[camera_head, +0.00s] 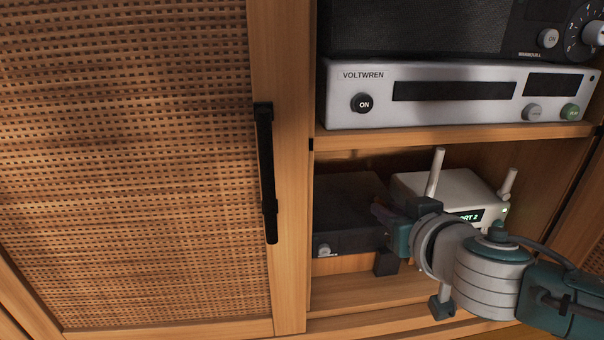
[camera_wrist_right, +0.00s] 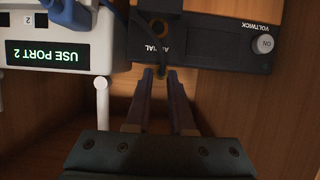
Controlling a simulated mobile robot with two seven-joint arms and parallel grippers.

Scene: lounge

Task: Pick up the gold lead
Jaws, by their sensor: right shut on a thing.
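My right gripper (camera_head: 388,214) reaches into the lower shelf bay, in front of the black box there. In the right wrist view its two fingers (camera_wrist_right: 160,74) are close together, below the socket marked AERIAL on the black VOLTWICK box (camera_wrist_right: 212,42). It is shut on a thin dark piece at the fingertips, which I take to be the gold lead; its colour is hard to tell in the shade. A brownish ring shows at the socket just beyond. I cannot tell whether the lead is still in the socket. My left gripper is in neither view.
A white box (camera_head: 452,189) with antennas and a green display, reading USE PORT 2 in the wrist view (camera_wrist_right: 60,60), stands right beside the black box. The shelf with the silver VOLTWREN unit (camera_head: 450,96) is above. A woven door (camera_head: 130,160) is at left.

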